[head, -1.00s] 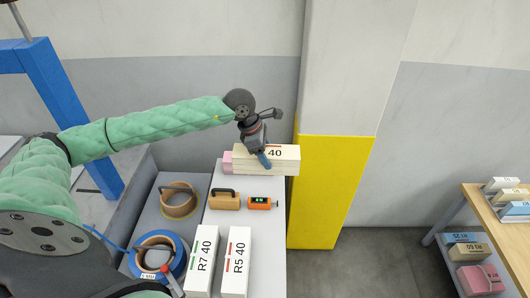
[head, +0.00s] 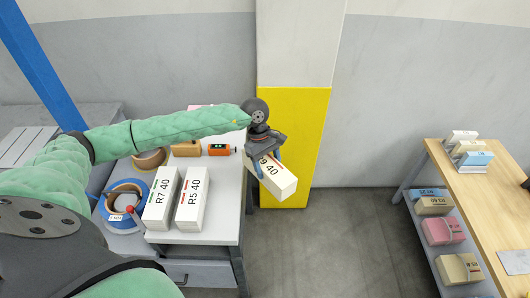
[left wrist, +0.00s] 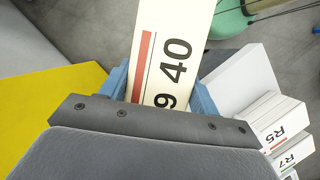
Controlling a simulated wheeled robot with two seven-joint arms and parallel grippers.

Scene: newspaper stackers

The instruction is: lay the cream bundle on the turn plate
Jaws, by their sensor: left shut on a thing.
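The cream bundle (head: 278,182), a long block with a red stripe and "9 40" showing on its label, hangs tilted in my left gripper (head: 268,164). The gripper is shut across it, with a blue finger on each side. The bundle is in the air off the right edge of the grey bench, in front of the yellow pillar base. In the left wrist view the bundle (left wrist: 172,50) runs away from between the blue fingers (left wrist: 160,95). I cannot make out a turn plate in either current view. My right gripper is not in view.
A wooden table (head: 480,195) with stacked bundles and a lower shelf stands at right. Open floor (head: 330,235) lies between.

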